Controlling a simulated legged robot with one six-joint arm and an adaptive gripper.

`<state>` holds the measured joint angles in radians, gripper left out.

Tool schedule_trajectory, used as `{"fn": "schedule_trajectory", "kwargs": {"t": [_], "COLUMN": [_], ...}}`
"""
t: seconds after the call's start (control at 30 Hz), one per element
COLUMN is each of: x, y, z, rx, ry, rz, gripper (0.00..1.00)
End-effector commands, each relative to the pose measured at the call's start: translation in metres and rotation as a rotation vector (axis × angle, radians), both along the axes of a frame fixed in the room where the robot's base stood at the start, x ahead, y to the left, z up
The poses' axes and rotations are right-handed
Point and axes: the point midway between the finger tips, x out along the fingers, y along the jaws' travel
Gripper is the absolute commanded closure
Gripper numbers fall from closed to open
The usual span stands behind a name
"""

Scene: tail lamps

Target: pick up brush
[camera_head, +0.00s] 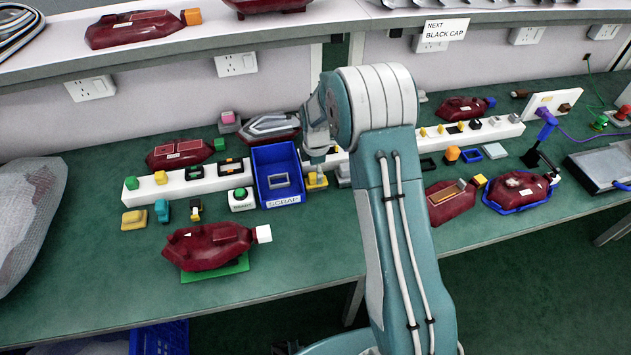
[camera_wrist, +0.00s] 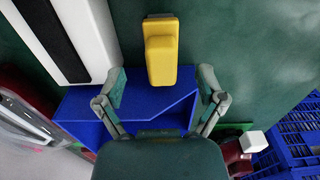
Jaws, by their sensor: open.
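A tan, flat piece with a dark end, possibly the brush (camera_head: 447,192), lies on a dark red lamp (camera_head: 452,207) right of my arm; I cannot be sure what it is. My gripper (camera_head: 318,160) is above the bench, just right of the blue SCRAP bin (camera_head: 282,204). In the wrist view my gripper (camera_wrist: 162,88) has its fingers spread wide with nothing held. A yellow block-like piece (camera_wrist: 161,58) shows between and beyond the fingertips. It also shows beside the bin in the head view (camera_head: 317,182). The blue bin (camera_wrist: 170,108) shows under the fingers.
A white rail (camera_head: 180,184) with small parts runs along the green bench. A red lamp (camera_head: 210,246) lies on a green mat at front left. Another red lamp (camera_head: 520,190) sits in a blue holder at right. A shelf (camera_head: 250,35) overhangs the back.

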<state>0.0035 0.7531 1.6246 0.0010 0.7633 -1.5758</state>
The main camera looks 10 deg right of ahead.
Motion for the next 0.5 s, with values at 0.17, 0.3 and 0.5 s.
{"fn": "schedule_trajectory", "kwargs": {"t": [0.17, 0.3, 0.5], "x": [-0.002, -0.001, -0.001], "y": [0.002, 0.002, 0.001], "z": [-0.026, -0.045, -0.047], "rx": [-0.001, -0.001, -0.001], "ry": [0.004, 0.001, 0.0], "rz": [0.0, -0.001, -0.001], "gripper": [0.11, 0.11, 0.11]}}
